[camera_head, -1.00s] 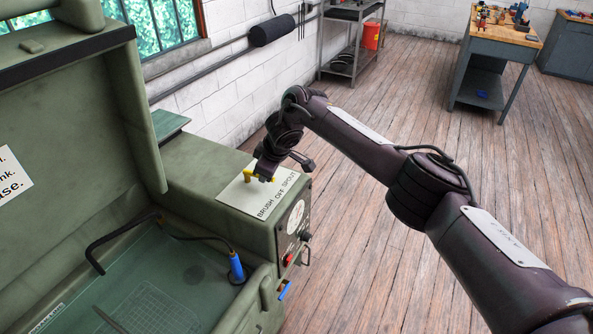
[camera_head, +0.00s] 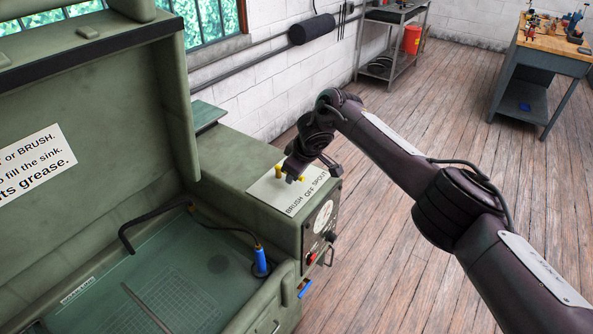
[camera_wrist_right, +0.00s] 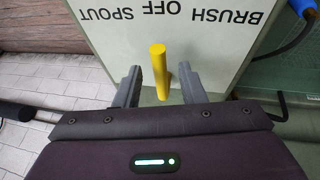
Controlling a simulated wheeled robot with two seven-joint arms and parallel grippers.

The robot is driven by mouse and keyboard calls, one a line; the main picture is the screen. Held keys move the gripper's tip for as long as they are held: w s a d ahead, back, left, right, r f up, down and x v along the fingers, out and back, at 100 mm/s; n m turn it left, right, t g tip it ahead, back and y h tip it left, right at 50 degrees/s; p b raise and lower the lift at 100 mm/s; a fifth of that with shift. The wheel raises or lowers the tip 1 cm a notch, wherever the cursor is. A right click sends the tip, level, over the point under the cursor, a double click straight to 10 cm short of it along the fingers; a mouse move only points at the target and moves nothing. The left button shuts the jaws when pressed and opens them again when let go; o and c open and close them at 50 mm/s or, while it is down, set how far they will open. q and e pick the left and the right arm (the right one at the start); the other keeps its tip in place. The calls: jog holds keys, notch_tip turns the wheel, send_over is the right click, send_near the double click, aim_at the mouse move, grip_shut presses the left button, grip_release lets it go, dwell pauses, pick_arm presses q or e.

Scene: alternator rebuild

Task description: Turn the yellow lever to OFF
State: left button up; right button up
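The yellow lever (camera_head: 279,172) stands on the white label plate (camera_head: 266,194) on top of the green cabinet, partly hidden by my right gripper. The plate reads BRUSH, OFF, SPOUT. In the right wrist view the lever (camera_wrist_right: 159,70) rises between the two grey fingers of my right gripper (camera_wrist_right: 158,86). The fingers are apart, with gaps showing on both sides of the lever. The lever's top lies below the word OFF in that picture; which mark it points to is hard to tell. My right gripper also shows in the head view (camera_head: 290,177). My left gripper is out of view.
The green parts washer's open lid (camera_head: 90,120) stands at left, above a sink (camera_head: 185,270) with a black hose and blue-handled brush (camera_head: 261,261). The cabinet's front panel has a gauge (camera_head: 323,216) and red switch (camera_head: 311,258).

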jog(key=b+v, duration=0.2)
jog(key=v, duration=0.6)
jog(key=shift+f, duration=0.15)
